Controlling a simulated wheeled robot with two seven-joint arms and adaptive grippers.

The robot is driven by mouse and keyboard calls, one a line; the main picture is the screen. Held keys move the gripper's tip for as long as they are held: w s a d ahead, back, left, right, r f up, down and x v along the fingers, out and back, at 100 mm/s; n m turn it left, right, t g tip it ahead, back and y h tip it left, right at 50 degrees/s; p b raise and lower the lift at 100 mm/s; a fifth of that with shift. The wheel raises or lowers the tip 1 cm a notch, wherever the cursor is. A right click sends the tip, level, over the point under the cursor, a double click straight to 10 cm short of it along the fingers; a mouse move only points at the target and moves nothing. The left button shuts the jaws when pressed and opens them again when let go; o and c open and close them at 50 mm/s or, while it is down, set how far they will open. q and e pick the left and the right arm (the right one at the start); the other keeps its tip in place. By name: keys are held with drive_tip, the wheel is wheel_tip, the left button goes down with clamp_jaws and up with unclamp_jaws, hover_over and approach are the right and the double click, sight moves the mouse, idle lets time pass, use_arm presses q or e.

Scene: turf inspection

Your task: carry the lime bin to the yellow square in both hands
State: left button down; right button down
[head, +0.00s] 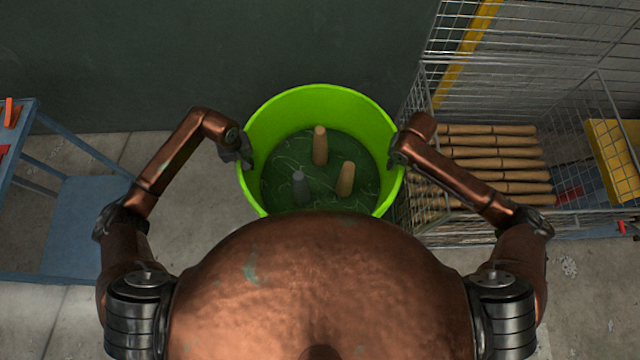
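The lime bin (318,100) is in the middle of the head view, open side up, in front of my body. Inside, on its dark green bottom, are two tan pegs (320,146) (346,179) and a grey peg (300,188). My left gripper (244,158) is at the bin's left rim and my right gripper (397,160) is at its right rim. Their fingers are dark and mostly hidden by the wrists, so I cannot tell whether they are closed on the rim. Whether the bin rests on the floor is unclear. No yellow floor square is visible.
A blue bench (85,215) with red items stands at the left. At the right is a wire cage (480,235) with stacked tan rolls (490,160) and a yellow panel (612,160). A dark wall (200,60) is behind the bin. Grey floor shows on both sides.

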use_arm(q)
drive_tip(key=shift+w+a+r, duration=0.1)
drive_tip(key=shift+a, duration=0.25)
use_arm(e)
drive_tip(key=shift+w+d, duration=0.1)
drive_tip(key=shift+d, duration=0.1)
